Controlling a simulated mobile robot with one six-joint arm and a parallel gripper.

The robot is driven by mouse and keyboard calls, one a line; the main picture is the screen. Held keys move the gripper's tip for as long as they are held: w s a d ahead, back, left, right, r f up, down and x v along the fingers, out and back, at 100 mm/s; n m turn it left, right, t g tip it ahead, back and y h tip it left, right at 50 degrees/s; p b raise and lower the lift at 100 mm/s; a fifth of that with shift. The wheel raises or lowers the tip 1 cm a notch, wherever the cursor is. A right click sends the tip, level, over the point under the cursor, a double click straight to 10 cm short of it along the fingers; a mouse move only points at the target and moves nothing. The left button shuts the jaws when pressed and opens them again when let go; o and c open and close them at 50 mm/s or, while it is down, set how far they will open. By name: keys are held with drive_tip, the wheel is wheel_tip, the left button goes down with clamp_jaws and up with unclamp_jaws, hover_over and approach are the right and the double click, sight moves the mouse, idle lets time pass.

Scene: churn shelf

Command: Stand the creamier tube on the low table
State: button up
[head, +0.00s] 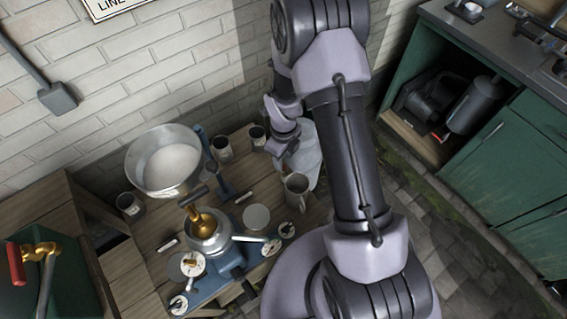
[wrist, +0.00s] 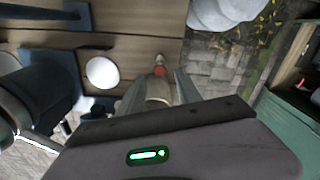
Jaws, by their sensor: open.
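My gripper (wrist: 160,74) points down in the wrist view with its fingers apart. A slim pale tan thing with a red part (wrist: 159,70) shows between the fingers, end-on; it may be a tube, and I cannot tell whether the fingers touch it. In the head view the end of my arm (head: 287,148) hangs over the right back of the low wooden table (head: 150,262); its fingers are too small to tell there. Two small pale tube-like things lie on the table, one (head: 167,244) left of the blue stand and one (head: 244,196) behind it. I cannot tell which is the creamier.
A metal bowl (head: 140,178) of white liquid, a brass-topped separator (head: 203,226) on a blue stand, and a mug (head: 297,187) crowd the table. Other cups stand at the back. A green cabinet (head: 500,170) is on the right. Paved floor (wrist: 213,68) lies right of the table.

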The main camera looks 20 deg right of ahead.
wheel_tip(320, 180, up, 23)
drive_tip(key=s+a+n+t, duration=0.1)
drive_tip(key=s+n+t, duration=0.1)
drive_tip(key=n, duration=0.7)
drive_tip(key=s+a+r+n+t+y, duration=0.1)
drive_tip(key=s+a+r+n+t, duration=0.1)
drive_tip(key=s+r+n, duration=0.5)
drive_tip(key=s+a+r+n+t+y, duration=0.1)
drive_tip(key=s+r+n, duration=0.6)
drive_tip(key=s+n, duration=0.1)
drive_tip(key=shift+s+a+t+p, duration=0.4)
drive_tip(key=shift+s, duration=0.35)
drive_tip(key=shift+f, duration=0.1)
